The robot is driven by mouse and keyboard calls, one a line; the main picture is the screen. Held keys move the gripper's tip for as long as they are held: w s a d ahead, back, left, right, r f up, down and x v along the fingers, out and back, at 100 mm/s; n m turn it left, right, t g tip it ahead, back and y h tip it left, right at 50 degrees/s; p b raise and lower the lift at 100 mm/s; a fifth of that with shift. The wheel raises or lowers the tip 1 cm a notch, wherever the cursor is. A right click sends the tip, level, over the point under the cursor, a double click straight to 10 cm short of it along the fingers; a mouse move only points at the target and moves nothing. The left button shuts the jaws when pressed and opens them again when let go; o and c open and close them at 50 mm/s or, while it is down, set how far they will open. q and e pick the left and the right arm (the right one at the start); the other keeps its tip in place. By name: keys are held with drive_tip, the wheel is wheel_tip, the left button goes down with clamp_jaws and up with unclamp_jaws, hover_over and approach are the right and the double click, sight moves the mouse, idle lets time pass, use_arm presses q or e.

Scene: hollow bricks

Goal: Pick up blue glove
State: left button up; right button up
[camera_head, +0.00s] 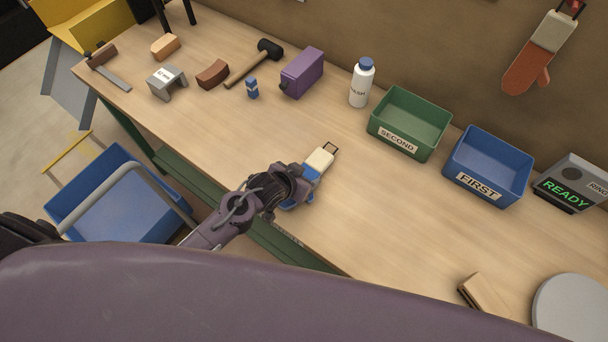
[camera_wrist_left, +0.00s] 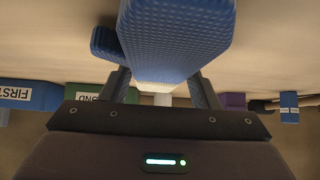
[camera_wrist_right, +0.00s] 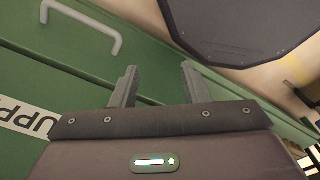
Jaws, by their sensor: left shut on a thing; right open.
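My left gripper (camera_wrist_left: 162,84) is shut on the glove, with a finger on each side. I cannot tell whether the glove touches the bench top. My right gripper (camera_wrist_right: 159,68) is open and empty in the right wrist view, in front of a green cabinet.
The green SECOND bin (camera_head: 428,148) and blue FIRST bin (camera_head: 515,190) stand empty at the back right. A white bottle (camera_head: 361,84), purple box (camera_head: 302,72) and mallet (camera_head: 247,66) stand or lie further left. A red mitt (camera_head: 527,72) hangs on the wall. The bench middle is clear.

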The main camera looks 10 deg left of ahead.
use_arm(q)
wheel_tip(320, 180, up, 20)
drive_tip(key=shift+f, duration=0.2)
drive_tip(key=shift+w, duration=0.1)
idle(0.8)
